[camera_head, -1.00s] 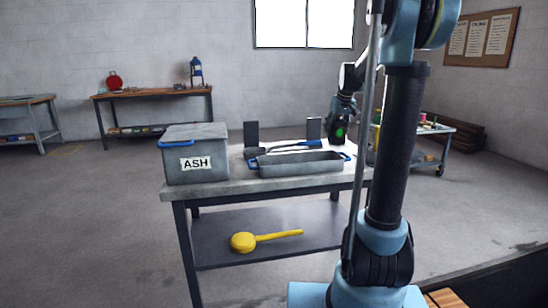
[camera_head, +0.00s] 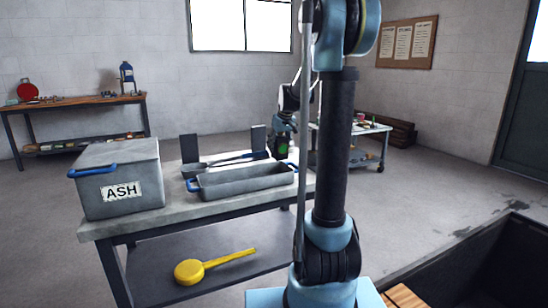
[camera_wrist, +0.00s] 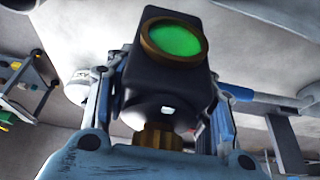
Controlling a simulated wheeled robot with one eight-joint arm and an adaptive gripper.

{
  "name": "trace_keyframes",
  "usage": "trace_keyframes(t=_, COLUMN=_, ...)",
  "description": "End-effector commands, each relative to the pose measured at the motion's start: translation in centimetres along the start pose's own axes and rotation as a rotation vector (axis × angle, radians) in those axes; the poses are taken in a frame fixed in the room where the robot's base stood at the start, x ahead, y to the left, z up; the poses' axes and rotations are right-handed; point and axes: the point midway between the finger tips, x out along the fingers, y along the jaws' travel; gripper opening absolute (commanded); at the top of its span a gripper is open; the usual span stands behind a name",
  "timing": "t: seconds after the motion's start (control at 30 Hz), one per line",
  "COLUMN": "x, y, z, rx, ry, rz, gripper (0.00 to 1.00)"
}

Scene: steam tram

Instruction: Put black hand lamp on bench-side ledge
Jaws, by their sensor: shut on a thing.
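The black hand lamp (camera_wrist: 170,70) has a boxy dark body, a round green lens in a brass ring and a brass fitting below. My gripper (camera_wrist: 165,110) is shut on it, with a finger on each side. In the head view the lamp (camera_head: 283,145) shows its green lens just beyond the right end of the grey tray. My gripper (camera_head: 285,122) is above it there, partly hidden by my arm. I cannot tell which surface is the bench-side ledge.
A grey workbench (camera_head: 110,229) carries an ash box (camera_head: 120,175) and a blue-handled tray (camera_head: 245,180). A yellow ladle (camera_head: 212,266) lies on its lower shelf. A trolley (camera_head: 372,128) stands behind right. A dark-edged pit (camera_head: 455,262) and wooden slats (camera_head: 402,297) are at lower right.

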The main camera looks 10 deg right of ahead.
Motion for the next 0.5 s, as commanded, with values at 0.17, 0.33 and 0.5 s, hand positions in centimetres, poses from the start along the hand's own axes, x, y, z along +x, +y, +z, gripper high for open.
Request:
trace_keyframes(t=0.17, x=1.5, y=0.0, z=0.5, rx=-0.001, ry=0.000, rz=0.000, gripper=0.08)
trace_keyframes(t=0.33, x=3.4, y=0.0, z=1.4, rx=-0.001, ry=0.000, rz=0.000, gripper=0.08)
trace_keyframes(t=0.5, x=4.0, y=0.0, z=1.6, rx=-0.001, ry=0.000, rz=0.000, gripper=0.08)
